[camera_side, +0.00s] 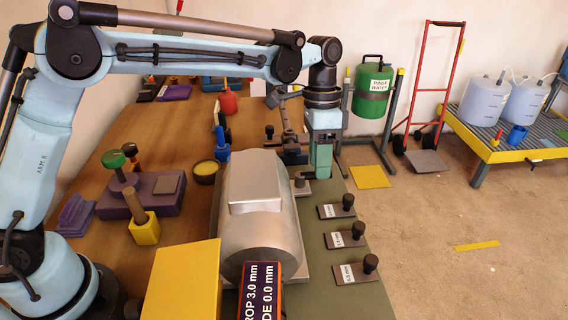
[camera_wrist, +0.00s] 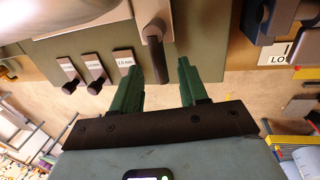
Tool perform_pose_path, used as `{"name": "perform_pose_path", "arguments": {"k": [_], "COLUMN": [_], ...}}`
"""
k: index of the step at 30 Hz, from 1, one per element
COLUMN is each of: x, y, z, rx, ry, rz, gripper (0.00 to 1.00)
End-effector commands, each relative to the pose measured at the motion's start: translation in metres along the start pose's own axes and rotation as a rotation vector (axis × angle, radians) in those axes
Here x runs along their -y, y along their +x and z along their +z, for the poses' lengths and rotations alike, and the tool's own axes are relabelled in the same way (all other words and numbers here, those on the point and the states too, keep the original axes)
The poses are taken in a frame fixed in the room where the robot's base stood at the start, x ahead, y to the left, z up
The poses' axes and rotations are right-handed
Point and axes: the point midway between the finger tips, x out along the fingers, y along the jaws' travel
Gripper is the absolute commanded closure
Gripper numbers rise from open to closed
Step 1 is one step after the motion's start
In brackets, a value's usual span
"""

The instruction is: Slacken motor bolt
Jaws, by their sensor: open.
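The silver motor (camera_side: 262,215) sits on a grey plate on the green bench plate. It shows partly at the top left of the wrist view (camera_wrist: 75,15). A dark upright bolt (camera_wrist: 156,60) stands on a grey-brown foot beside the motor, with its end between and just ahead of my fingertips. In the side view a small dark bolt head (camera_side: 299,180) shows near my gripper. My gripper (camera_side: 321,174) points down at the motor's far right corner, its green fingers apart and empty. In the wrist view its fingertips (camera_wrist: 158,68) lie either side of the bolt; contact is not visible.
Three labelled shims with black knobs (camera_side: 336,210) lie along the plate's right edge. A display (camera_side: 262,290) reads 3.0 mm and 0.0 mm. A yellow block (camera_side: 182,285) stands at front left, a purple knobbed block (camera_side: 140,195) behind it.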

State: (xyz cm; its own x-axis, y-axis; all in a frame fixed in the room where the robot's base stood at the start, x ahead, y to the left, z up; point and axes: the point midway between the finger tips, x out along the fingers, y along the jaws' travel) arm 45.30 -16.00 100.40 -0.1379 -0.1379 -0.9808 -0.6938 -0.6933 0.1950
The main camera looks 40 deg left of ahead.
Motion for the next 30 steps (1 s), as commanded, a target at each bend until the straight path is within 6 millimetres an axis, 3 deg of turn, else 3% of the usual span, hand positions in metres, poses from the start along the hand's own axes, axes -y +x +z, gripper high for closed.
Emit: {"name": "perform_pose_path", "arguments": {"k": [13,14,22,30], "x": [-0.0002,-0.0002,-0.0002,-0.0001], "y": [0.0107,0.0107,0.0105,0.0103], "z": [-0.0001,-0.0001,0.0,0.0001], "rx": [0.0,0.0,0.0,0.0], "ry": [0.0,0.0,0.0,0.0], "rz": [0.0,0.0,0.0,0.0], "gripper": [0.57,0.58,1.0,1.0]}}
